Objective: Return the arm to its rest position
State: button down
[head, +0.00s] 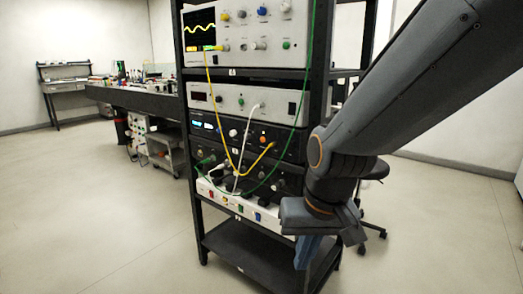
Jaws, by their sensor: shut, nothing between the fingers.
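My arm (400,95) reaches in from the upper right and slopes down to the left, in front of the equipment rack's right side. My gripper (303,262) hangs at the arm's lower end, pointing down. It is shut with nothing in it, in front of the rack's lower right part, above the bottom shelf. The arm hides part of the rack's right post and the lower right equipment.
The black rack (316,75) holds an oscilloscope (200,30), several instruments with yellow, white and green cables, and a white power strip (222,203). Its bottom shelf (235,240) is bare. A stool (377,170) stands behind the arm. A long bench (150,102) stands back left. Floor at left is clear.

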jog(key=s+d+r+n+g+p, duration=0.1)
jog(key=s+d+g, duration=0.15)
jog(key=s, duration=0.55)
jog(key=d+r+m+h+p, duration=0.1)
jog(key=d+r+p, duration=0.5)
jog(key=p, duration=0.7)
jog(key=shift+w+d+r+m, duration=0.15)
jog(key=shift+d+r+m, duration=0.35)
jog(key=shift+d, duration=0.75)
jog(key=shift+f, duration=0.1)
